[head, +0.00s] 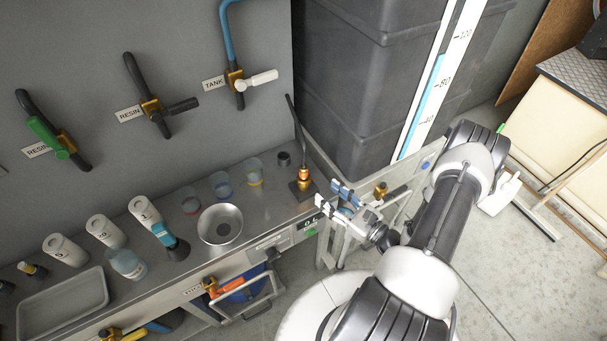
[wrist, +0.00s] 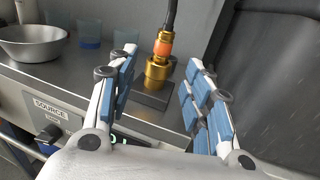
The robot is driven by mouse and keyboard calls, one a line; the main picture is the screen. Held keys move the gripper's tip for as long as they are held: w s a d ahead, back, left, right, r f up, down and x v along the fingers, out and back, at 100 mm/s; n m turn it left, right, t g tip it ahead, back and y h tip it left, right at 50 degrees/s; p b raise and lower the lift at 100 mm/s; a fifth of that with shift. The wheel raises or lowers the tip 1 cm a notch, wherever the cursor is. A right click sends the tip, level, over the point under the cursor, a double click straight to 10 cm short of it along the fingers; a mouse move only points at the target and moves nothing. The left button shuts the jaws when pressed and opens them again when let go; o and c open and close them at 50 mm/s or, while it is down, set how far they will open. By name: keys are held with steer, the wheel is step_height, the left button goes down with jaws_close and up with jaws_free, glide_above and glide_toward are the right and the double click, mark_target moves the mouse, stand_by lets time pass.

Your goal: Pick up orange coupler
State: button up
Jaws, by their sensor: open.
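The orange coupler (head: 304,174) stands upright on a dark square base at the right end of the metal counter, with a black hose rising from its top. In the wrist view the coupler (wrist: 163,49) shows an orange band between brass parts, ahead of and between my open fingers. My gripper (head: 332,195) is open and empty, with blue finger pads. It is just right of the coupler in the head view. In the wrist view my gripper (wrist: 158,95) has a finger on each side, not touching the coupler. The dark base (wrist: 152,95) sits lower between the fingers.
A metal bowl (head: 220,225), clear cups (head: 220,184) and white bottles (head: 144,211) stand left along the counter. A large dark tank (head: 365,80) rises behind and right. Valves hang on the wall at left.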

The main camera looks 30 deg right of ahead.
mark_target(307, 175)
steer(key=b+x, duration=0.1)
steer(key=x, duration=0.4)
steer(key=shift+w+a, duration=0.15)
steer(key=shift+w, duration=0.1)
steer(key=x, duration=0.2)
steer(key=b+x, duration=0.1)
steer(key=x, duration=0.2)
steer(key=shift+w+r, duration=0.2)
steer(key=shift+w, duration=0.15)
steer(key=shift+c, duration=0.5)
jaws_close()
